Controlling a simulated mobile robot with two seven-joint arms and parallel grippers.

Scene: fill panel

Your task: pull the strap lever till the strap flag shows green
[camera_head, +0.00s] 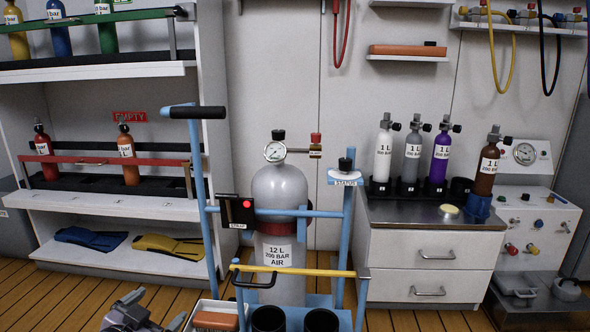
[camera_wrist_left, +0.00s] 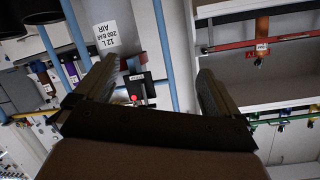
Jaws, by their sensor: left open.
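The strap box (camera_head: 240,212) is a black unit labelled STRAP on the left post of the blue trolley (camera_head: 202,180). Its strap flag (camera_head: 246,203) shows red. The strap lever is not clearly distinguishable from the dark box. The grey 12 L air cylinder (camera_head: 280,188) stands upright in the trolley. My left gripper (camera_head: 133,314) is low at the bottom edge, below and left of the box, apart from it. In the left wrist view, which is upside down, the open, empty fingers (camera_wrist_left: 155,88) frame the strap box (camera_wrist_left: 143,86) and its red flag (camera_wrist_left: 133,98). My right gripper is not seen.
A yellow bar (camera_head: 300,271) with a black handle (camera_head: 257,281) crosses the trolley front. Shelves (camera_head: 110,198) with cylinders and fins are left; a drawer cabinet (camera_head: 428,245) is right. Wooden floor lies between.

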